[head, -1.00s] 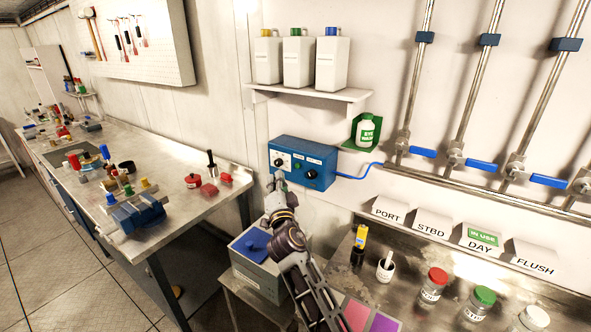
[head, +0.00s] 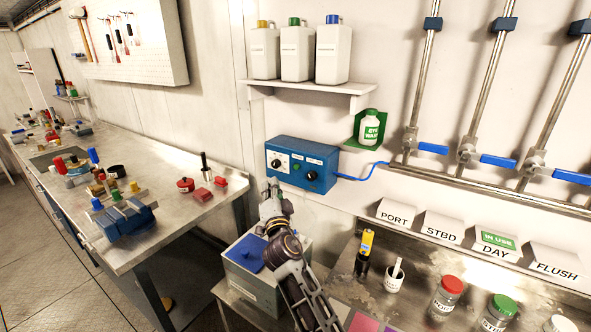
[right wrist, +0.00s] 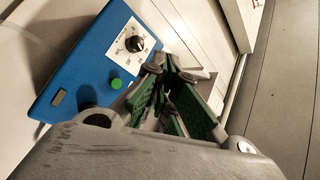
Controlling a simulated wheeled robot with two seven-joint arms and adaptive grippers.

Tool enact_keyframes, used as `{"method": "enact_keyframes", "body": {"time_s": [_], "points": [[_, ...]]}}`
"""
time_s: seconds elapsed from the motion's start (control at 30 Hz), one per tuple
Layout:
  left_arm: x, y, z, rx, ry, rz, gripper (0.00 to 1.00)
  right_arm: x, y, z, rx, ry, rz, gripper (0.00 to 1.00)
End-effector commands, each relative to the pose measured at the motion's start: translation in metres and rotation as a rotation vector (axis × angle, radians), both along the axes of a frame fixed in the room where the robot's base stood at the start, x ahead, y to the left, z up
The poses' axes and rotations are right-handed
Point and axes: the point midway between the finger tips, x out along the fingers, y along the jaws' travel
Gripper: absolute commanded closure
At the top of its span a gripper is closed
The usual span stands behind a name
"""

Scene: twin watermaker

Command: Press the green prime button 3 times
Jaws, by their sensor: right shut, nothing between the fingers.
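The blue control box (head: 318,150) is on the white wall, with a dial on a white plate and a black knob. The green prime button (right wrist: 116,84) shows unobstructed in the right wrist view, beside the dial plate; it is a small green spot in the head view (head: 296,167). My right gripper (head: 270,184) is just below the box's lower left corner in the head view. In the right wrist view its green-padded fingers (right wrist: 160,72) are shut and empty, to the right of the button and apart from it. My left gripper is not in view.
A blue hose (head: 362,175) runs right from the box to the pipes. A shelf (head: 312,90) with jugs is above. The steel bench (head: 170,185) is at left.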

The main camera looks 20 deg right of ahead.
Motion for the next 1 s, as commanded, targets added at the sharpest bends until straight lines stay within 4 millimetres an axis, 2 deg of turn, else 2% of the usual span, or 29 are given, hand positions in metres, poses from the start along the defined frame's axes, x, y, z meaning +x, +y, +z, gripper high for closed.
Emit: {"method": "enact_keyframes", "body": {"time_s": [0.27, 0.57, 0.77, 1.0], "points": [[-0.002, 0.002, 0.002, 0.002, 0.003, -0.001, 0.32, 0.001, -0.002, 0.001, 0.000, 0.000, 0.000, 1.00], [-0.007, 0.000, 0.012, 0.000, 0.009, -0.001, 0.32, 0.011, -0.015, 0.002, -0.002, 0.000, 0.000, 1.00], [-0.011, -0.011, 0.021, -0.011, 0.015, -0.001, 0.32, 0.022, -0.028, 0.002, -0.003, 0.000, -0.001, 1.00], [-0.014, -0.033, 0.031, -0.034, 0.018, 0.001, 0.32, 0.036, -0.046, 0.002, -0.003, 0.000, -0.001, 1.00]]}}
